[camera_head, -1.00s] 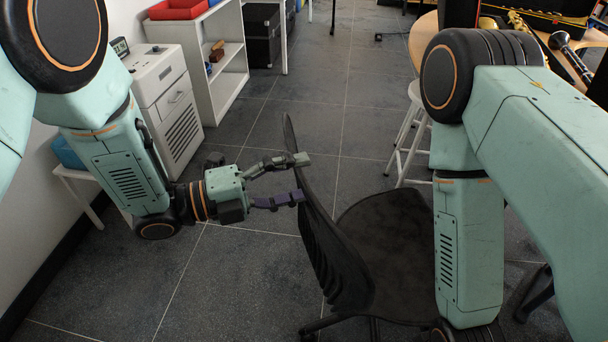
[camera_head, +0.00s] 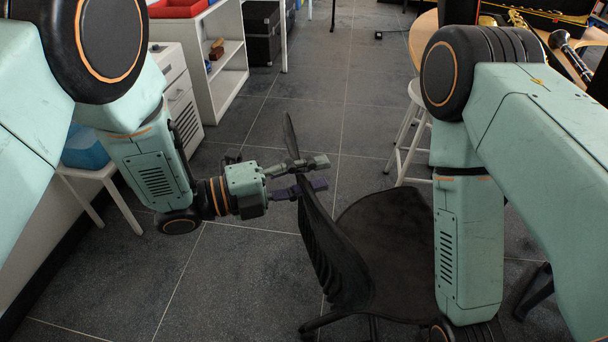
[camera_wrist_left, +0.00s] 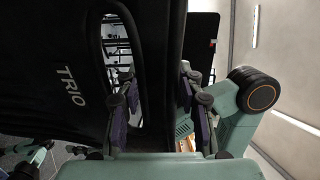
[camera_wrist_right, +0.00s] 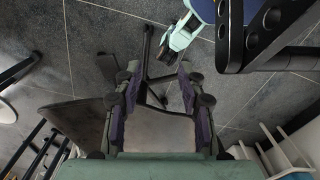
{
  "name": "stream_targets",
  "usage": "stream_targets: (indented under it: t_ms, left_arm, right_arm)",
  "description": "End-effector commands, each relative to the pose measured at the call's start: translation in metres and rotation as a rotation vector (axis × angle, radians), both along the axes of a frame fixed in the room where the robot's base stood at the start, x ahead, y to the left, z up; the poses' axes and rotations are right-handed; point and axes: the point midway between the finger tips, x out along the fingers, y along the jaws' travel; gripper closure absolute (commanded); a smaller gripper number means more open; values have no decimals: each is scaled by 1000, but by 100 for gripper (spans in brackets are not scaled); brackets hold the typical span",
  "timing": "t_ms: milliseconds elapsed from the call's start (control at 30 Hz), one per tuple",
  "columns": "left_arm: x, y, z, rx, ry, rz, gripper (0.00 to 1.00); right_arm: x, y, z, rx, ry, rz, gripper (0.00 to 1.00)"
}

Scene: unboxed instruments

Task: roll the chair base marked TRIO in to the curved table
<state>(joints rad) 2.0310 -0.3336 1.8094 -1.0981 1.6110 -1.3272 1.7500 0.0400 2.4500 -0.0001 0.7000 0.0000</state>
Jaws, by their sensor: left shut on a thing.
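The black chair marked TRIO has its seat (camera_head: 385,235) and backrest (camera_head: 335,262) in the head view's lower middle. The lettering TRIO (camera_wrist_left: 73,85) shows on the backrest in the left wrist view. My left gripper (camera_head: 321,172) is shut on the backrest's upper part, one finger on each side, near a slot; its fingers also show in the left wrist view (camera_wrist_left: 160,105). My right gripper (camera_wrist_right: 160,95) is open, with nothing seen between its fingers; the head view does not show it. The curved table (camera_head: 425,38) is at the upper right, partly behind my right arm.
A white stool (camera_head: 408,130) stands between the chair and the curved table. Instruments, including a clarinet (camera_head: 570,52), lie at the upper right. A white cabinet (camera_head: 180,95) and shelf (camera_head: 222,65) line the left. The middle floor (camera_head: 320,90) is clear.

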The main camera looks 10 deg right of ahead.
Motion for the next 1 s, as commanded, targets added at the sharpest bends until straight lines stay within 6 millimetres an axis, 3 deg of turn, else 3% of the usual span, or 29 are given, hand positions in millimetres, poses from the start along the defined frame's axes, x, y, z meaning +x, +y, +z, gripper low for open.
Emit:
stream_targets:
  t_ms: [333, 1000]
  left_arm:
    - [1, 0, 1, -2, -1, 1, 100]
    - [1, 0, -4, 0, -1, 1, 100]
  right_arm:
    - [0, 0, 0, 0, 0, 0, 60]
    - [0, 0, -5, 0, 0, 0, 60]
